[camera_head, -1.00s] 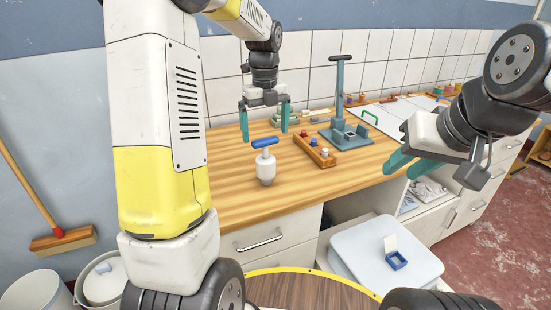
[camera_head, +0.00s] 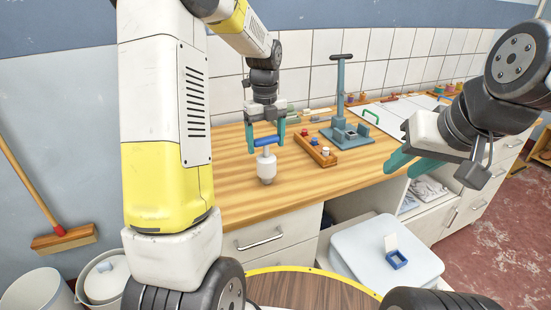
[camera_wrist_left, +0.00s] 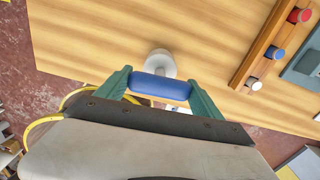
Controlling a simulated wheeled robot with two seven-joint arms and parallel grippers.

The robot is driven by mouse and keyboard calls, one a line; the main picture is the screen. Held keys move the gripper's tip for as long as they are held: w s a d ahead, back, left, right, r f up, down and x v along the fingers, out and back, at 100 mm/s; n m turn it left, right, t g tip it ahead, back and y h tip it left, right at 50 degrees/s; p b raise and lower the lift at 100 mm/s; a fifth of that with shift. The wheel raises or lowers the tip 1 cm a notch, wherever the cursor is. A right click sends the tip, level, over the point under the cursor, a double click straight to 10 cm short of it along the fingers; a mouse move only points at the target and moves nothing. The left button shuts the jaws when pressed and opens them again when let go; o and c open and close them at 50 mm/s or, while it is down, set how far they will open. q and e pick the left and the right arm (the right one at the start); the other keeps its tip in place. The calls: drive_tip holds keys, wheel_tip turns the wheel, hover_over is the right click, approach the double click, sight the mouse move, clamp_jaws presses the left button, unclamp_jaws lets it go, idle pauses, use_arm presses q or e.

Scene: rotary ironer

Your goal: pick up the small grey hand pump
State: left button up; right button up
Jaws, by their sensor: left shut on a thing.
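The small hand pump (camera_head: 266,169) has a pale grey body and a blue crossbar handle. It stands upright on the wooden worktop, near its front edge. My left gripper (camera_head: 265,143) comes down from above and its green fingers are shut on the two ends of the blue handle. In the left wrist view the handle (camera_wrist_left: 160,87) lies between the fingertips, with the pale body (camera_wrist_left: 160,62) beyond it. I cannot tell whether the pump's base touches the worktop. My right gripper (camera_head: 400,158) is at the right, clear of the pump; its fingers overlap in this view.
A wooden block with coloured knobs (camera_head: 315,149) lies right of the pump, and a grey-blue press stand (camera_head: 345,132) is behind it. The worktop (camera_head: 235,190) left and front of the pump is bare.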

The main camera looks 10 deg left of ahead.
use_arm(q)
drive_tip(key=c, duration=0.3)
